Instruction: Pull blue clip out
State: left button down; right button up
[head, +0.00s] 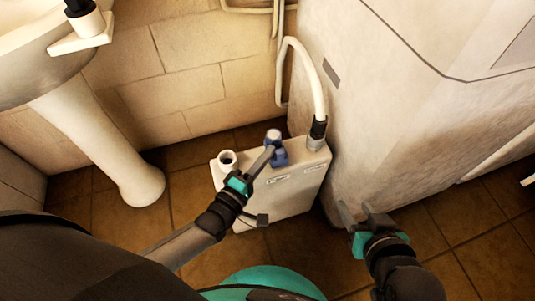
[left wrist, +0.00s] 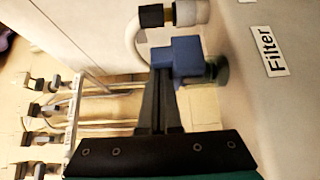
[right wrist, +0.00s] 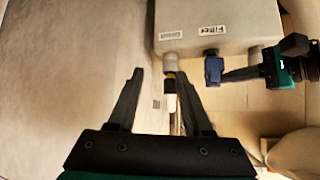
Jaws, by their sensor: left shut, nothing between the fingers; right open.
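The blue clip (head: 280,155) is on top of a white box (head: 300,183), beside a blue-and-white round fitting (head: 273,136). The clip also shows in the left wrist view (left wrist: 186,55) and in the right wrist view (right wrist: 213,68), beside the "Filter" label. My left gripper (head: 267,154) is shut and empty, its tips right at the clip; I cannot tell whether they touch it. The tips partly hide the clip in the head view. My right gripper (head: 358,214) is open and empty, low at the right of the box, near the large pale cabinet.
A white hose (head: 306,68) with a dark collar enters the box's right end. The large pale cabinet (head: 400,120) stands close on the right. A basin pedestal (head: 95,140) stands left, with clear tiled floor between.

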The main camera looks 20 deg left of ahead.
pick_arm(q)
jog(key=shift+w, duration=0.25)
pick_arm(e)
jog(key=shift+w+a, duration=0.1)
jog(key=shift+a, duration=0.05)
pick_arm(q)
jog(key=shift+s+d+p, duration=0.3)
jog(key=shift+s+d, duration=0.25)
jog(key=shift+s, duration=0.2)
jog(key=shift+s+d+p, duration=0.25)
jog(key=shift+s+d, duration=0.25)
jog(key=shift+s, duration=0.25)
jog(key=shift+s+d, duration=0.2)
jog(key=shift+s, duration=0.05)
pick_arm(e)
jog(key=shift+s+d+g+h, duration=0.25)
jog(key=shift+s+d+g, duration=0.2)
jog(key=shift+d, duration=0.2)
jog(key=shift+s+d+g+h, duration=0.25)
jog(key=shift+s+d+g, duration=0.2)
jog(key=shift+d, duration=0.15)
pick_arm(q)
jog(key=shift+s+d, duration=0.1)
jog(key=shift+s, duration=0.05)
